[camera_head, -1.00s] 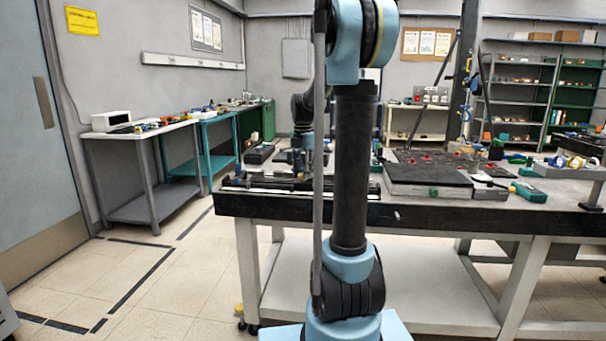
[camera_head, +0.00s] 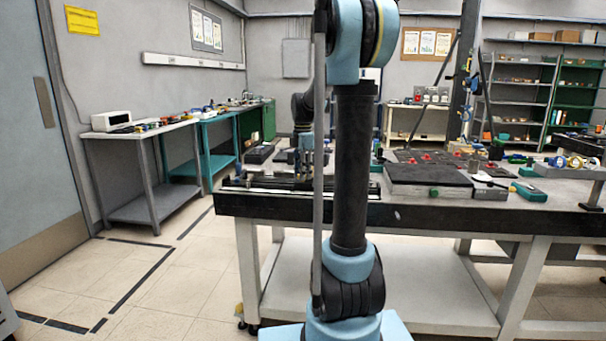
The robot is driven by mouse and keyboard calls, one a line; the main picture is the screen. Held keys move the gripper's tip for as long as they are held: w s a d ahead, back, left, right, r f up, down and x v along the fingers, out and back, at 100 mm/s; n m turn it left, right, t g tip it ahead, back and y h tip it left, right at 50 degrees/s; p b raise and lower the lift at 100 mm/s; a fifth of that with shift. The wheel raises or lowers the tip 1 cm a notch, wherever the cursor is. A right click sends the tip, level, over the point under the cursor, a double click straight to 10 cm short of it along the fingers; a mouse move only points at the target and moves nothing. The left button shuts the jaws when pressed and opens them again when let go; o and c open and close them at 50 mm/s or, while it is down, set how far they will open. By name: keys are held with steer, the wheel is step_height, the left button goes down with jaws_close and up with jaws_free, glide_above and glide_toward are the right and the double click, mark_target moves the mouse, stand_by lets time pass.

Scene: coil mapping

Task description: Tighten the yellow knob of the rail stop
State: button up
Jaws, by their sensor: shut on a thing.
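A dark linear rail (camera_head: 255,181) lies along the left front edge of the workbench, with pale strips on it. My gripper (camera_head: 305,172) is small in this view, pointing down at the rail, and is partly hidden behind my own arm and the thin upright cable. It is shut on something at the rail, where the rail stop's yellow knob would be. The knob itself and the fingertips are too small and covered to make out.
The workbench (camera_head: 430,216) holds a dark flat plate (camera_head: 425,174) right of my arm, with a green-ended tool (camera_head: 528,191) farther right. Side benches (camera_head: 135,132) line the left wall. The floor at left is clear.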

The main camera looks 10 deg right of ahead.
steer(key=o, duration=1.1)
steer(key=shift+c, duration=0.2)
step_height(320, 180, up, 12)
steer(key=shift+f, duration=0.1)
